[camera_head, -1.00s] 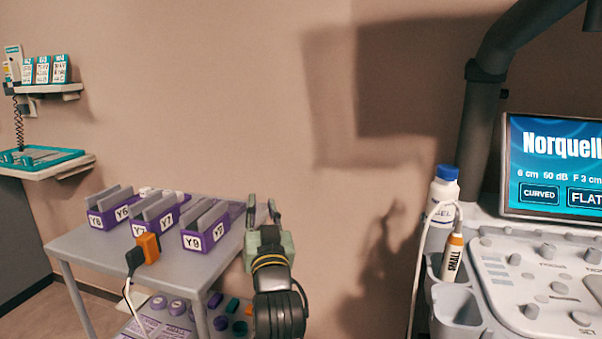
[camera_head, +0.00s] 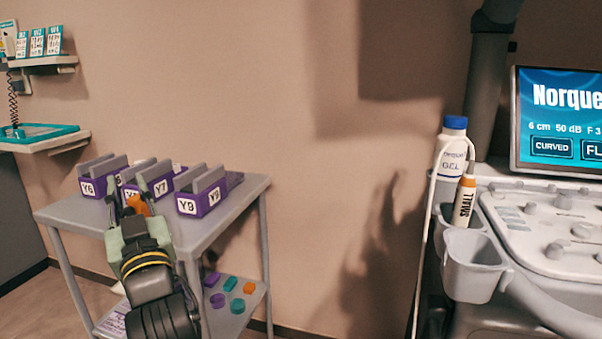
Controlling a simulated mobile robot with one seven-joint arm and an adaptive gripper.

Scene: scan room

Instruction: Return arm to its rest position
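My gripper (camera_head: 129,196) is in the lower left of the head view, in front of the grey trolley (camera_head: 228,205).
Purple holders labelled Y6 (camera_head: 93,187) and Y9 (camera_head: 198,202) flank the middle one. Several coloured pieces lie on the trolley's lower shelf (camera_head: 245,306). At right are a gel bottle (camera_head: 452,160), an orange-capped SMALL bottle (camera_head: 464,202) and a console with screen. Wall space between is clear.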

